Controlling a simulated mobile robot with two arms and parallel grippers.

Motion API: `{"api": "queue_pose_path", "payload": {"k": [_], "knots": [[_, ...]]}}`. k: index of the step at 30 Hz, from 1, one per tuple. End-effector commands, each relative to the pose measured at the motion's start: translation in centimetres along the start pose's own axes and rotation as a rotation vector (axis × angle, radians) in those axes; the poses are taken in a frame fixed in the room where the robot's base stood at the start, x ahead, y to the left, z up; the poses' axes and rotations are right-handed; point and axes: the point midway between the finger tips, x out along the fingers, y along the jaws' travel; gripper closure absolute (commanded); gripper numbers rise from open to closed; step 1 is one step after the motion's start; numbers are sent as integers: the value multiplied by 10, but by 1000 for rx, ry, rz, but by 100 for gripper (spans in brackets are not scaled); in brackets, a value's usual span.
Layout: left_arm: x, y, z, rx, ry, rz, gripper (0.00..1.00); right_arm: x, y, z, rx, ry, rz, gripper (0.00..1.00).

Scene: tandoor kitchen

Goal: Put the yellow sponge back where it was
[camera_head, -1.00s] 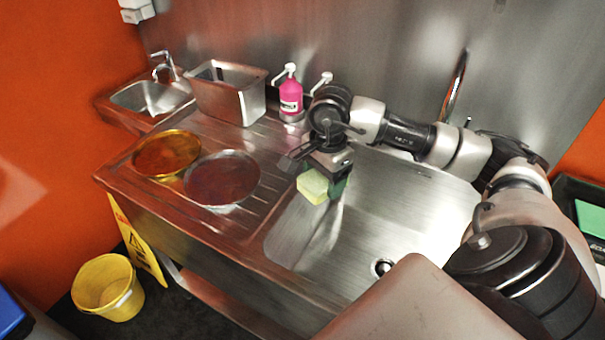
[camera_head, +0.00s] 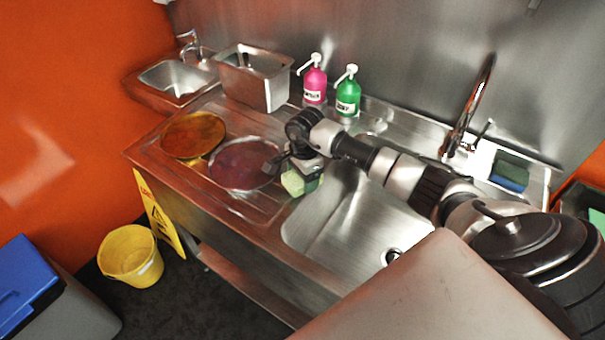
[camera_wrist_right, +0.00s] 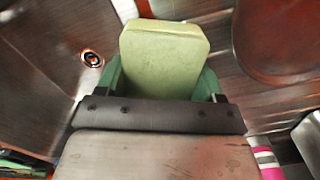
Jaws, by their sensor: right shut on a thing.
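The yellow sponge (camera_head: 292,184) is held in my right gripper (camera_head: 304,176), in the head view near the left edge of the sink basin and beside the drainboard. The wrist view shows the yellow sponge (camera_wrist_right: 163,62) close up, with green parts on both sides of it. The gripper is shut on it. Whether the sponge touches the counter cannot be told. My left gripper is not in view.
The sink basin (camera_head: 345,222) lies to the right. A round dark-red pan (camera_head: 240,163) and an amber pan (camera_head: 193,134) sit on the drainboard. Pink (camera_head: 314,84) and green (camera_head: 348,96) bottles stand behind. A blue-and-green sponge (camera_head: 510,171) lies right of the tap (camera_head: 470,110).

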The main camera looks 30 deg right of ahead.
Motion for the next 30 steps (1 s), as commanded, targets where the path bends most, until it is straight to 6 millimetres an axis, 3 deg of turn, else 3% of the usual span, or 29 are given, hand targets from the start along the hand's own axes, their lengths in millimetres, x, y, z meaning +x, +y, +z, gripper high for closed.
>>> {"api": "queue_pose_path", "payload": {"k": [18,19,23,30], "knots": [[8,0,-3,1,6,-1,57,14,0,-1,0,1,-1,51],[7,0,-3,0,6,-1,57,13,0,-1,0,1,-1,29],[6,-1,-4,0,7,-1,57,13,0,-1,0,0,-1,9],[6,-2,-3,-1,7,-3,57,12,0,-1,-1,0,-1,7]]}}
